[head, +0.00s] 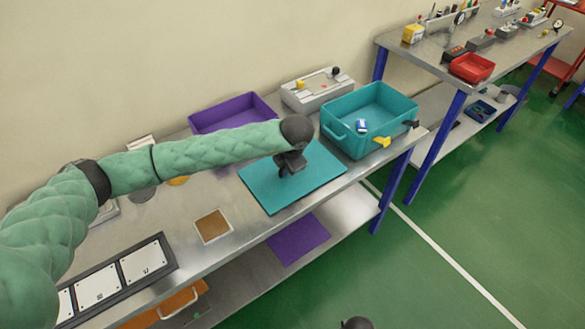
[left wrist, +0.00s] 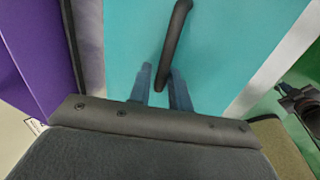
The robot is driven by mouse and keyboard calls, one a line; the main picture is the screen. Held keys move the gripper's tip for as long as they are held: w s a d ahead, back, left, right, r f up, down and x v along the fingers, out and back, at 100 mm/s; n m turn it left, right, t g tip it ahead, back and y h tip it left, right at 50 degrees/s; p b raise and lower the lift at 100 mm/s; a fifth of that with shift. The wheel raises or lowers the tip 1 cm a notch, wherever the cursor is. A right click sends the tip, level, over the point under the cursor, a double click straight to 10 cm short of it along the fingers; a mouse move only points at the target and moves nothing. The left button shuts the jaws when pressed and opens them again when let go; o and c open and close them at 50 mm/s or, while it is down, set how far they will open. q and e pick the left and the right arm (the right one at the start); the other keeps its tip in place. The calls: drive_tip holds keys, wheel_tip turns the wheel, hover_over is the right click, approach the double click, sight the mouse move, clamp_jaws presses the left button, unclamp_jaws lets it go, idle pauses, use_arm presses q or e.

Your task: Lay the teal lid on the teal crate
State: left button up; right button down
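The teal lid (head: 315,185) lies flat over the bench beside the crate; I cannot tell whether it touches the bench. My left gripper (head: 287,170) is above its middle, at the dark handle. In the left wrist view the two fingers (left wrist: 160,85) stand close on either side of the handle (left wrist: 178,35), with only a narrow gap, and appear shut on it. The teal crate (head: 345,140) stands to the right, its top open. A blue-and-white item (head: 361,125) shows at its near side. A dark rounded part at the bottom edge seems to be my right gripper (head: 357,323).
A purple crate (head: 215,112) and a grey box with knobs (head: 318,92) stand behind. A yellow piece (head: 382,141) and a dark piece (head: 412,124) are by the teal crate's front. A purple panel (head: 298,240) lies on the lower shelf. A second bench with a red bin (head: 472,68) stands right.

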use_arm(q)
clamp_jaws()
drive_tip(key=shift+r, duration=0.1)
drive_tip(key=shift+r, duration=1.4)
